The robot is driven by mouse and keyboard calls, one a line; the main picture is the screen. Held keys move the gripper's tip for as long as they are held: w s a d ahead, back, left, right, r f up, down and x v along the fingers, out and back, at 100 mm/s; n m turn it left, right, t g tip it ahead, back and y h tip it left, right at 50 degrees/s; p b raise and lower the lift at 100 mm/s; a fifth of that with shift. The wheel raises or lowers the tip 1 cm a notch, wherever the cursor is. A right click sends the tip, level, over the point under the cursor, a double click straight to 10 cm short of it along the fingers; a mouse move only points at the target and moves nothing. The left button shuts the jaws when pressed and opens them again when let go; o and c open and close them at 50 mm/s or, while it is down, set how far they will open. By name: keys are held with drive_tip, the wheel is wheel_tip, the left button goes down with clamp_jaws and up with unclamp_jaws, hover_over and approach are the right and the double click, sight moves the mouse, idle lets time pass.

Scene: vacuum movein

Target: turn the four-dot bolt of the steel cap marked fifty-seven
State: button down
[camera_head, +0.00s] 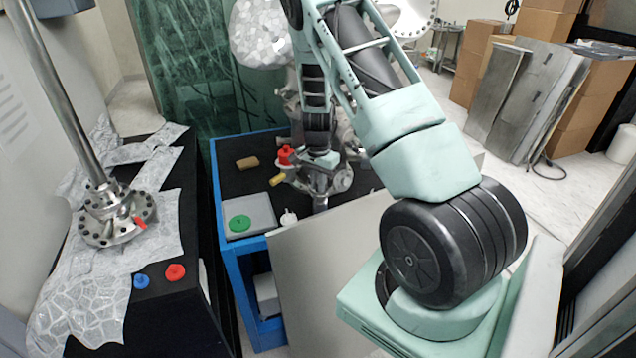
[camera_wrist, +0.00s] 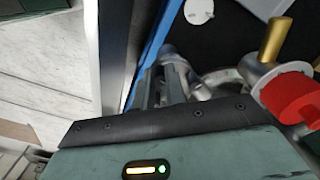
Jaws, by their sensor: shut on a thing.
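My gripper (camera_head: 320,192) reaches down to the steel assembly (camera_head: 343,180) on the blue-framed bench. In the wrist view its fingers (camera_wrist: 172,85) are close together and blurred, beside a grey metal part (camera_wrist: 215,82). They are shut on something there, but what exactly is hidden. I cannot make out a cap marked fifty-seven or a bolt with four dots. A red knob (camera_head: 286,155) and a brass-coloured cylinder (camera_head: 277,180) are just left of my gripper. The wrist view shows the red knob (camera_wrist: 292,97) and brass cylinder (camera_wrist: 273,40) at right.
The bench (camera_head: 228,235) also carries a grey tray (camera_head: 262,213) with a green disc (camera_head: 240,223). At left, a bolted steel flange (camera_head: 118,218) with a pole stands on a foil-covered black table, near blue (camera_head: 141,281) and red (camera_head: 175,272) discs. A panel (camera_head: 325,265) stands before the bench.

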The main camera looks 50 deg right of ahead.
drive_tip(key=shift+m, duration=1.9)
drive_tip(key=c, duration=1.7)
unclamp_jaws()
drive_tip(key=shift+w+r, duration=0.1)
drive_tip(key=shift+r, duration=0.4)
wheel_tip(320, 180, up, 11)
drive_tip(key=shift+b, duration=0.75)
